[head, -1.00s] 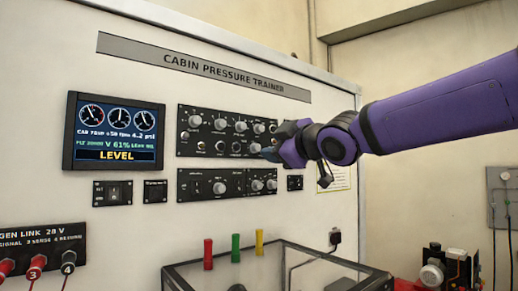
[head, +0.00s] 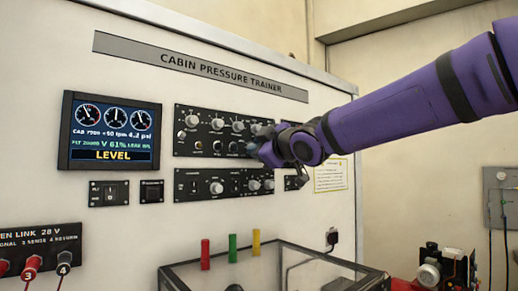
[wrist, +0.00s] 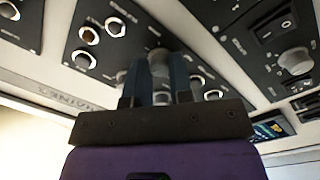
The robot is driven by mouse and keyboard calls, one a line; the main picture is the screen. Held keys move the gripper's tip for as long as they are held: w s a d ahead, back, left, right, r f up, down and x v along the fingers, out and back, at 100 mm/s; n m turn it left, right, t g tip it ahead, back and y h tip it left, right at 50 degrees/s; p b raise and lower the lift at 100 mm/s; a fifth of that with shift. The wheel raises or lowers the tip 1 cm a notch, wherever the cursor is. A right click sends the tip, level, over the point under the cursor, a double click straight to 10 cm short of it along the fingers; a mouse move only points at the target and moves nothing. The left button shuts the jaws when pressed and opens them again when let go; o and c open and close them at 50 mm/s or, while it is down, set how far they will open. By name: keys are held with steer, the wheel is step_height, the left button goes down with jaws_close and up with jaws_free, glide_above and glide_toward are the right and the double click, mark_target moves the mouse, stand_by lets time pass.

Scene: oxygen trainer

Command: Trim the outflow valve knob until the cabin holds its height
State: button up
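The trainer's upper dark panel (head: 215,133) carries several round grey knobs. The lower panel (head: 202,187) has more knobs, one large and grey (head: 216,188). No label I can read names the outflow valve knob. My gripper (head: 262,143) is at the right end of the upper panel, and the arm hides part of it. In the wrist view its two dark blue fingers (wrist: 163,68) stand a little apart before that panel, with a grey knob (wrist: 160,58) partly showing between them. Whether they touch it is not clear. The screen (head: 111,131) reads LEVEL, V 61% and 4.2 psi.
A clear-topped case (head: 275,268) stands below the panel front. Red, green and yellow upright posts (head: 233,248) rise behind it. Red plugs (head: 30,266) sit at the lower left. A wall box (head: 502,200) hangs at the far right.

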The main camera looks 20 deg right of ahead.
jaws_close()
steer(key=shift+m, duration=0.3)
steer(key=o, duration=0.7)
jaws_free()
steer(key=v, duration=1.1)
